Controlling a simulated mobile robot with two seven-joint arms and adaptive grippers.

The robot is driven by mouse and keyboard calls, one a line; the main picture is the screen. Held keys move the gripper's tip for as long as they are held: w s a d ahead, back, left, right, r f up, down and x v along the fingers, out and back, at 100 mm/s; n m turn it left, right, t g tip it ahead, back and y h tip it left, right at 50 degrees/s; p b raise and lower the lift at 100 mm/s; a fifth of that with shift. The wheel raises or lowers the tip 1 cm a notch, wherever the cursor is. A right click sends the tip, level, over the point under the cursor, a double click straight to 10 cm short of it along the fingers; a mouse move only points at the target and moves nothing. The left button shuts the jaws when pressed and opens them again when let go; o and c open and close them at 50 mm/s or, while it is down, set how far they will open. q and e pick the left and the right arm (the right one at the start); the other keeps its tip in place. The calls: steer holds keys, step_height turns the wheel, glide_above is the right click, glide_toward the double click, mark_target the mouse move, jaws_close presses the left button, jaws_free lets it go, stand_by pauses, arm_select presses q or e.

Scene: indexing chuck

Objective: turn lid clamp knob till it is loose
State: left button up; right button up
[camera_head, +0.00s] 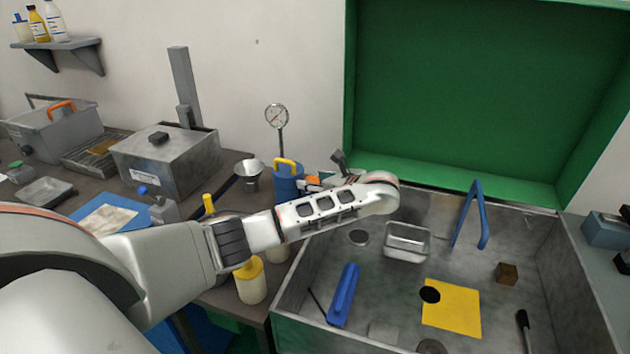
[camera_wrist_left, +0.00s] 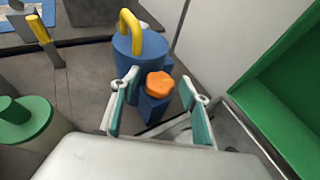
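The orange lobed knob (camera_wrist_left: 159,84) sits on a small blue block at the side of a blue pot (camera_wrist_left: 128,46) with a yellow handle. In the head view the pot (camera_head: 284,187) stands beyond my left forearm, with a bit of the orange knob (camera_head: 313,181) showing at its right. My left gripper (camera_wrist_left: 160,78) is open, its teal-padded fingers apart on either side of the knob in the wrist view. I see no clear contact, and the depth between fingertips and knob is hard to judge. In the head view my arm hides most of this gripper. My right gripper is not in view.
A pressure gauge (camera_head: 277,117) on a thin stem rises behind the pot. A funnel (camera_head: 250,172) stands left of it. A grey open bin (camera_head: 300,283) with a raised green lid (camera_head: 470,100) lies to the right. A yellow-capped jar (camera_head: 251,280) stands below my forearm.

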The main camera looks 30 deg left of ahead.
arm_select(q)
steer(key=c, duration=0.9)
